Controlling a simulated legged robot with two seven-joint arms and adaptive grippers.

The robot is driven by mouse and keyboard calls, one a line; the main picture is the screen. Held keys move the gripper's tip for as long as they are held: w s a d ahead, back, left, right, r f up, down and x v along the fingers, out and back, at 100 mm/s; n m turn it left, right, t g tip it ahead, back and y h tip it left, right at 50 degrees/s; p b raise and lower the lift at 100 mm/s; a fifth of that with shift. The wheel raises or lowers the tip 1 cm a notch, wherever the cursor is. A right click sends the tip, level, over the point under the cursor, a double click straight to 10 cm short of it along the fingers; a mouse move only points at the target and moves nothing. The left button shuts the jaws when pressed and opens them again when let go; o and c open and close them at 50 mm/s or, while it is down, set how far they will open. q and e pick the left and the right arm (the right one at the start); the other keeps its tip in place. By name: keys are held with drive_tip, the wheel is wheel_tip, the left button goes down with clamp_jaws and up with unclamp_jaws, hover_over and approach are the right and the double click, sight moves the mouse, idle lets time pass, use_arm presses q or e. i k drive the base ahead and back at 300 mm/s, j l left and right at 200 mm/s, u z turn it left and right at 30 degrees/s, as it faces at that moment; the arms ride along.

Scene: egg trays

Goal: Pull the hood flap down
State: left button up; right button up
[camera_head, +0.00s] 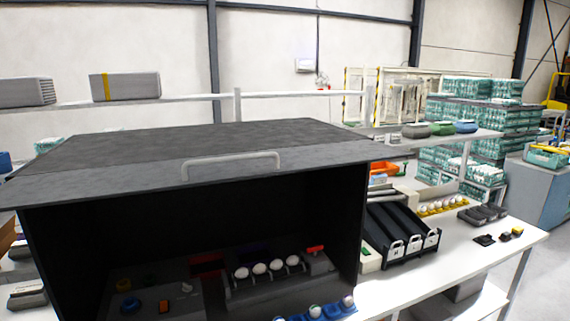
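The hood is a large dark box on the table, open at the front. Its dark grey flap (110,172) is raised, lying about level along the top front edge. A light grey bar handle (231,162) is fixed on the flap near its middle. Inside the hood, several white eggs (259,268) sit in a row on a holder. The hood's interior is dark, and its lower left part holds a grey panel with a blue knob (130,305). Neither of my grippers shows in the head view.
A blue egg tray (333,311) with eggs sits at the hood's front opening. Right of the hood stand a black sloped rack (403,238) and a yellow egg tray (443,206) on the white table (480,254). Grey boxes (125,86) stand on a shelf behind.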

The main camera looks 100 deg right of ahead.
sight(24, 191)
drive_tip(key=z, duration=2.35)
